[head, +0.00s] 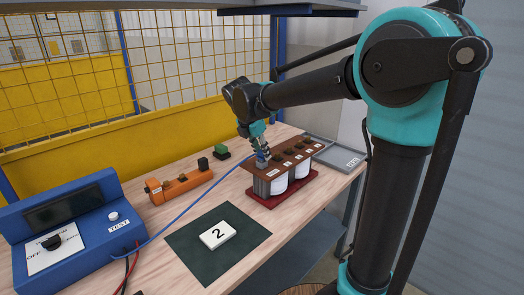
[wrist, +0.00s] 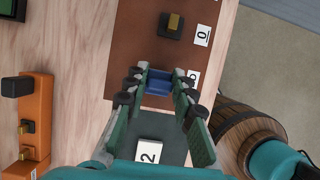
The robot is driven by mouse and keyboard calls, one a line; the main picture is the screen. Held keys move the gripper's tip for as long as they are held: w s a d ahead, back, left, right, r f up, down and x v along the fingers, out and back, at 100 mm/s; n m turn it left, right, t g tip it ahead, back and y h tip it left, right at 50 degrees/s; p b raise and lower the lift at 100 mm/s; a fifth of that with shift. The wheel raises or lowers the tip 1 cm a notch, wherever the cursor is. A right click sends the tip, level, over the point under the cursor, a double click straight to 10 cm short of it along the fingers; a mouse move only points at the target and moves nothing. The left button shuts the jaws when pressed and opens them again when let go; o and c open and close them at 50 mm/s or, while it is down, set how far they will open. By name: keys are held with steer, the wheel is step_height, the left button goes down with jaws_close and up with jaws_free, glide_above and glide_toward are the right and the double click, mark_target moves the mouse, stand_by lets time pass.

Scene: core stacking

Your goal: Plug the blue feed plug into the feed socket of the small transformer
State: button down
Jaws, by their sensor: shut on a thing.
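The small transformer (head: 266,186) stands on the table, with a brown top plate, white coils and a red base. My gripper (head: 262,154) is over the left end of its top plate. In the wrist view its fingers (wrist: 158,84) are shut on the blue feed plug (wrist: 158,82). The plug lies over the brown top plate (wrist: 135,50), near its edge. A blue cable (head: 185,210) runs from the tester to my gripper. The feed socket is hidden beneath the plug and fingers; I cannot tell whether the plug is in it. A black terminal (wrist: 171,26) sits beside label "0".
A blue tester (head: 75,235) stands at the left. A dark mat (head: 190,255) with a card "2" (head: 217,235) lies in front. An orange block (head: 180,186), a black block (head: 203,164) and a green block (head: 221,152) are behind. A grey tray (head: 338,155) is at the right.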

steer(key=shift+f, duration=0.3)
steer(key=c, duration=1.2)
jaws_free()
steer(key=v, duration=1.2)
steer(key=shift+f, duration=0.1)
